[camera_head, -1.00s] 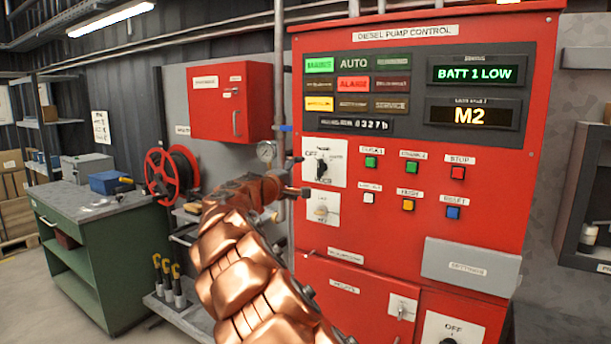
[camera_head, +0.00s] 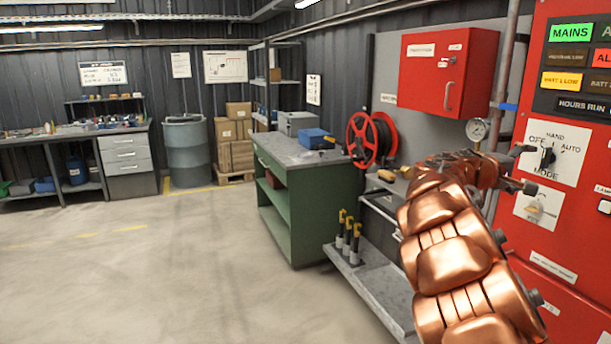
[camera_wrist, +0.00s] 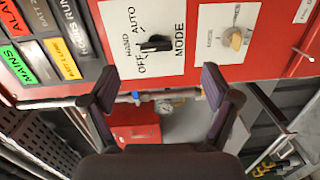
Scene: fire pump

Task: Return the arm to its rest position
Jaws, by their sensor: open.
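My copper-coloured arm rises from the bottom right of the head view. My gripper (camera_head: 526,169) is at its end, in front of the left part of the red pump control panel (camera_head: 576,212). In the wrist view my gripper (camera_wrist: 160,82) is open, with its two dark fingers spread and nothing between the tips. The black mode switch (camera_wrist: 155,44), marked OFF, HAND and AUTO, shows beyond the fingers. It also shows in the head view (camera_head: 547,157), just right of the gripper. I cannot tell whether the gripper touches the panel.
A pressure gauge (camera_head: 477,129) and vertical pipe stand close behind the gripper. A red wall cabinet (camera_head: 432,75), red hose reel (camera_head: 362,142) and low grey shelf (camera_head: 372,290) are nearby. A green workbench (camera_head: 312,205) stands left of them. The floor (camera_head: 150,270) at left is clear.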

